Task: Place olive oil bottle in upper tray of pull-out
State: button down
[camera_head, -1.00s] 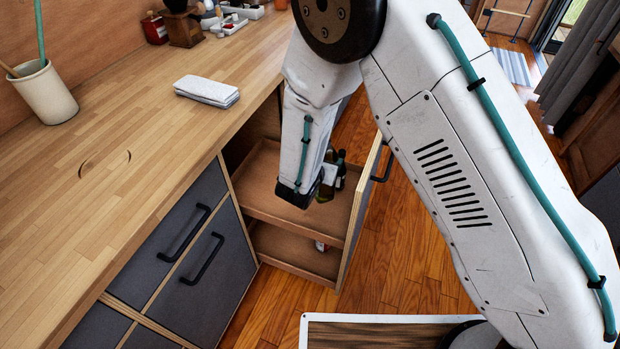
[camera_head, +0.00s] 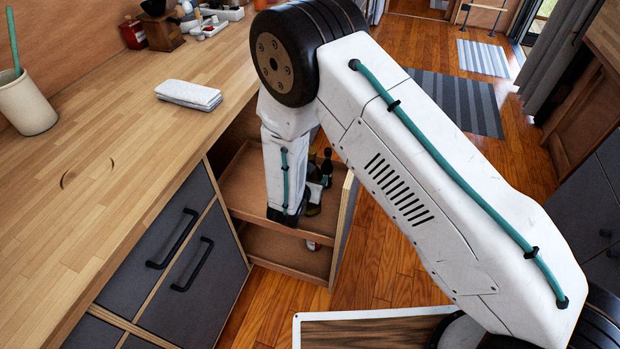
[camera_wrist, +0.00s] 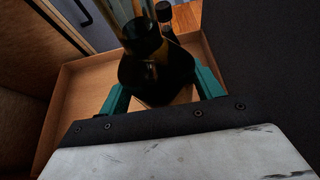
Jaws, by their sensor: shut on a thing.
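The pull-out stands open beside the counter, with its upper tray (camera_head: 238,192) uncovered on the left. My gripper (camera_head: 296,208) is down at the upper tray, pointing downward. In the wrist view its teal fingers (camera_wrist: 160,94) are shut around a dark olive oil bottle (camera_wrist: 150,72). That bottle looks upright; its base is hidden, so I cannot tell whether it touches the tray floor. The held bottle is mostly covered by my arm in the head view. A second dark bottle (camera_head: 327,166) with a black cap stands just beyond it, also in the wrist view (camera_wrist: 165,14).
The lower tray (camera_head: 275,247) is below, with a small item partly visible. The pull-out's front panel (camera_head: 346,215) borders the trays on the right. The wooden counter (camera_head: 115,165) on the left holds a folded white cloth (camera_head: 188,94) and a utensil crock (camera_head: 27,102).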

jog(key=shift+c, duration=1.4)
grip_release()
jog(key=shift+f, duration=0.1)
jog(key=v, duration=1.2)
